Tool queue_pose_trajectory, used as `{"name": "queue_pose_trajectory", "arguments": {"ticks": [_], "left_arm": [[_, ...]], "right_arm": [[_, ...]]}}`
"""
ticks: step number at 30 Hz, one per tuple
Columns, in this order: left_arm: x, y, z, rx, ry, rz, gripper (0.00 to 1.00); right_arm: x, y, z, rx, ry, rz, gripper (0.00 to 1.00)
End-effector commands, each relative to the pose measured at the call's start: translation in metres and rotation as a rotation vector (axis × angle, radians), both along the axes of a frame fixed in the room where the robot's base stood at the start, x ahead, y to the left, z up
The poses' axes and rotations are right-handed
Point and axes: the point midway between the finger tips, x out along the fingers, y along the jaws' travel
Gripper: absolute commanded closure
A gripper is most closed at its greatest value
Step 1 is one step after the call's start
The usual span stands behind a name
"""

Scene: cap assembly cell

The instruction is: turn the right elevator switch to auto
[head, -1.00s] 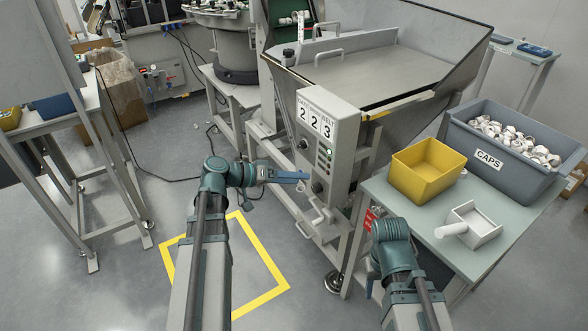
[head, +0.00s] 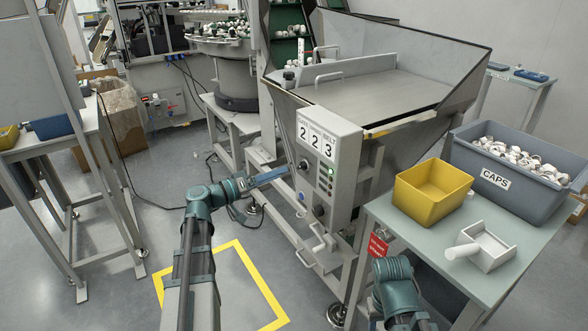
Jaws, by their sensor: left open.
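A grey control box (head: 345,160) on the front of the hopper machine carries a "2 2 3" sign. Below the sign are a dark upper knob (head: 304,165), a lower black knob (head: 319,210) and a column of small lights, some green. I cannot read which knob is the right elevator switch or where it points. My left gripper (head: 284,173) is open and empty, its blue fingers beside the box's left face, close to the upper knob. Contact cannot be told. My right arm shows at the bottom right, but its gripper is out of view.
A hand crank (head: 318,246) sticks out below the box. A green-grey table (head: 408,228) at the right holds a yellow bin (head: 432,190), a grey caps crate (head: 500,180) and a white scoop (head: 485,248). A yellow floor outline (head: 262,283) lies in clear floor.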

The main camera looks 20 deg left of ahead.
Motion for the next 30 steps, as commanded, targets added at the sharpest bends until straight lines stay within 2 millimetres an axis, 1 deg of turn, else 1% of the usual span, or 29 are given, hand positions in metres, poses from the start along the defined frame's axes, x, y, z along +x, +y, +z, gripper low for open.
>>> {"name": "queue_pose_trajectory", "arguments": {"ticks": [1, 3, 6, 10, 16, 25, 29, 30], "left_arm": [[0.01, -0.007, 0.0, 0.0, 0.0, -0.003, 0.31], [0.021, -0.015, 0.0, 0.0, 0.0, -0.003, 0.31], [0.033, -0.025, 0.0, 0.0, 0.0, -0.003, 0.31], [0.045, -0.035, 0.0, 0.0, 0.001, -0.002, 0.31], [0.053, -0.041, 0.0, 0.0, 0.001, -0.001, 0.31], [0.054, -0.042, 0.0, 0.0, 0.0, 0.0, 0.31], [0.054, -0.042, 0.0, 0.0, 0.0, 0.0, 0.54], [0.054, -0.042, 0.0, 0.0, 0.0, 0.0, 0.61]], "right_arm": [[0.0, 0.0, 0.0, 0.0, 0.0, 0.0, 0.5], [0.0, 0.0, 0.0, 0.0, 0.0, 0.0, 0.5], [0.0, 0.0, 0.0, 0.0, 0.0, 0.0, 0.5], [0.0, 0.0, 0.0, 0.0, 0.0, 0.0, 0.5], [0.0, 0.0, 0.0, 0.0, 0.0, 0.0, 0.5], [0.0, 0.0, 0.0, 0.0, 0.0, 0.0, 0.5], [0.0, 0.0, 0.0, 0.0, 0.0, 0.0, 0.5], [0.0, 0.0, 0.0, 0.0, 0.0, 0.0, 0.5]]}}
